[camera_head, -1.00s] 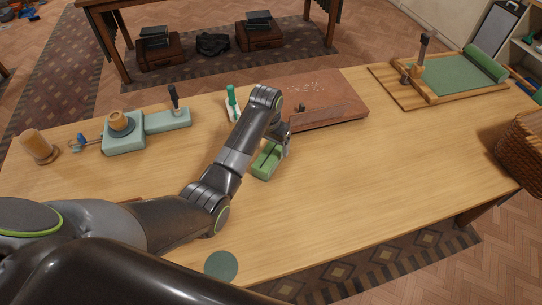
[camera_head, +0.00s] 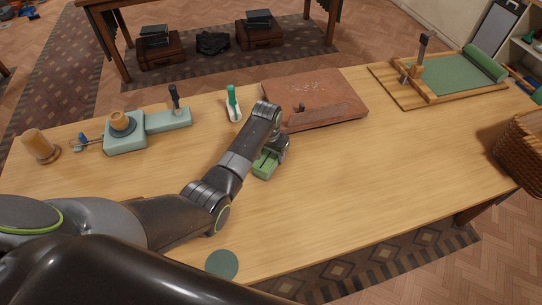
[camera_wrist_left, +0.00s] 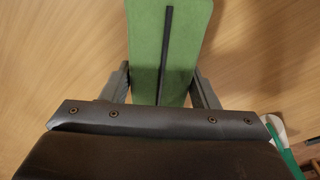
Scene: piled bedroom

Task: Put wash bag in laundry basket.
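The wash bag (camera_head: 265,166) is a small green block-like bag lying on the wooden table, partly hidden by my left gripper (camera_head: 276,152). In the left wrist view the bag (camera_wrist_left: 165,45) shows a dark zip line along its middle. The fingers of my left gripper (camera_wrist_left: 160,82) stand on either side of it, close to its edges; the gripper looks open, and I cannot make out firm contact. The laundry basket, a brown wicker one (camera_head: 522,155), is at the right, beside the table's right end and cut by the picture edge. My right gripper is not in view.
Behind the gripper lie a brown leather piece (camera_head: 325,97) and a green-handled tool (camera_head: 233,103). A teal device (camera_head: 125,138) and a wooden spool (camera_head: 40,146) are at the left. A board with a green roll (camera_head: 450,78) is back right. The table's middle right is clear.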

